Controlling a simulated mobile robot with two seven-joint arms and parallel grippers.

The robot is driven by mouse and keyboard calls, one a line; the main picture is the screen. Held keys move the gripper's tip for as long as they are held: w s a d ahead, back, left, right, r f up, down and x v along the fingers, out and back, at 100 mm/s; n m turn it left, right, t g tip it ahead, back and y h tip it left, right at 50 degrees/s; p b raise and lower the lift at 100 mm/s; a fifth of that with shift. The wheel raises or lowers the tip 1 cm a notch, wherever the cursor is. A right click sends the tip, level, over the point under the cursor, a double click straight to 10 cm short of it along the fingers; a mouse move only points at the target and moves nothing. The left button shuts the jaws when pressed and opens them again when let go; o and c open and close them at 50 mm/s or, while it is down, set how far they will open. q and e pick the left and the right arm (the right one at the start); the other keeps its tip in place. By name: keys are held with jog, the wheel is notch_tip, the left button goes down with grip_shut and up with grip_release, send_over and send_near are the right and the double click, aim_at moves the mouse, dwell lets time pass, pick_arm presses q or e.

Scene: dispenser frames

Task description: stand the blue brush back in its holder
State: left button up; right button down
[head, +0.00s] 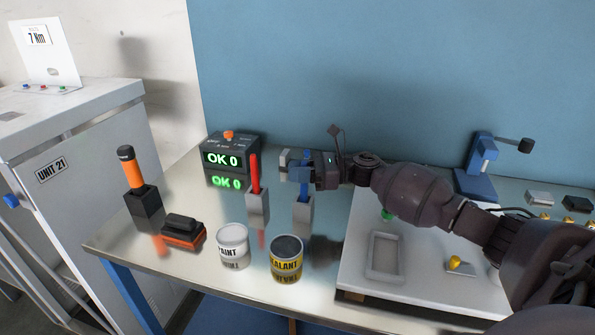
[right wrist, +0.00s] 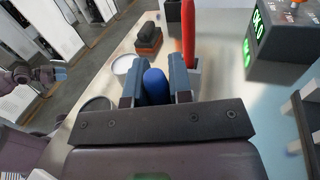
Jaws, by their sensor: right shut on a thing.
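My right gripper (head: 297,172) is shut on the upper part of the blue brush (head: 304,194). The brush is upright, and its lower part meets the top of a grey block holder (head: 302,214). I cannot tell how deep it sits in that holder. In the right wrist view the rounded blue brush end (right wrist: 156,86) shows between the two fingers of my right gripper (right wrist: 157,80). My left gripper (right wrist: 56,73) shows small at the left of the right wrist view; its jaws are too small to read.
A red brush (head: 254,174) stands in a grey holder left of the blue one. Paint (head: 233,245) and sealant (head: 286,258) cans stand in front. An orange-handled tool (head: 132,171), a black-and-orange block (head: 183,231), a display box (head: 231,152) and a white tray (head: 385,290) are around.

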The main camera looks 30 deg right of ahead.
jog(key=shift+r, duration=0.1)
jog(key=shift+f, duration=0.3)
jog(key=c, duration=1)
grip_release()
jog(key=shift+r, duration=0.1)
jog(key=shift+c, duration=0.2)
jog(key=shift+r, duration=0.15)
jog(key=b+v, duration=0.1)
jog(key=v, duration=1.1)
